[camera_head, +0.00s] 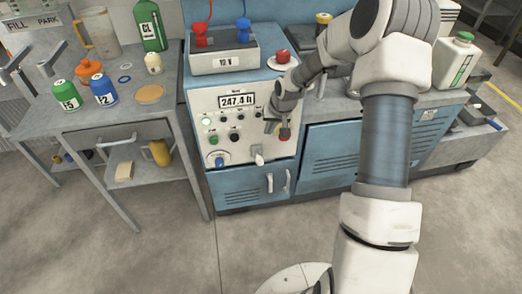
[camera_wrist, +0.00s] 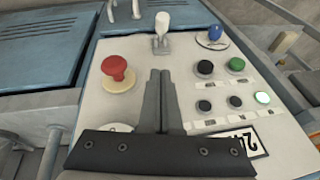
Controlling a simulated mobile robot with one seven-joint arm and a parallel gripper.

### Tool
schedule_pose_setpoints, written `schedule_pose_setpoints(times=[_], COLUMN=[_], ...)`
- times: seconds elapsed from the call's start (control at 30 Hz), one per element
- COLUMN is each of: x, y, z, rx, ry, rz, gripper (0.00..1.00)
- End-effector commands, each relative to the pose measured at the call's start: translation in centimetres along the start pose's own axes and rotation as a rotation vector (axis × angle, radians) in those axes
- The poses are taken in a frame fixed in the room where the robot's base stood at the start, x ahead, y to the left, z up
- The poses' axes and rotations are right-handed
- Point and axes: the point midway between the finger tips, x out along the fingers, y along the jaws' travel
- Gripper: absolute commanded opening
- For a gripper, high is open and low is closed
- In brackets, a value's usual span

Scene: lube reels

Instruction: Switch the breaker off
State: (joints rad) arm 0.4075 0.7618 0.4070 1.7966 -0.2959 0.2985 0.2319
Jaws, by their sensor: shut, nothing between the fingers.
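The blue cabinet's white control panel (camera_head: 205,105) fills much of the wrist view (camera_wrist: 100,100). A white-handled toggle lever, which looks like the breaker, sits at the panel's lower edge (camera_head: 258,156); in the wrist view it is at the top (camera_wrist: 162,24). My gripper (camera_wrist: 160,74) is shut and empty, its fingertips over the panel and short of the lever in the picture. In the head view my gripper (camera_head: 271,124) is in front of the panel's right part. I cannot tell whether the fingertips touch the panel.
A red mushroom button (camera_wrist: 117,68) is beside my fingers. A blue knob (camera_wrist: 214,35) and several black, green and lit buttons are on the other side. A 12 V box (camera_head: 224,62) and a red knob (camera_head: 283,58) stand on the cabinet. A bottle table (camera_head: 115,113) is at left.

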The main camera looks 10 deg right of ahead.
Motion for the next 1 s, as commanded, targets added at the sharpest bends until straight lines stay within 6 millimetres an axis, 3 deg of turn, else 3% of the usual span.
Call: schedule_pose_setpoints(times=[0.37,0.87,1.0], x=[0.7,10.5,11.8], y=[0.0,0.0,0.0], z=[0.1,0.2,1.8], rx=[-0.002,-0.001,-0.003], ry=[-0.001,-0.002,-0.002], rz=[0.000,0.000,0.000], gripper=[0.00,0.00,0.00])
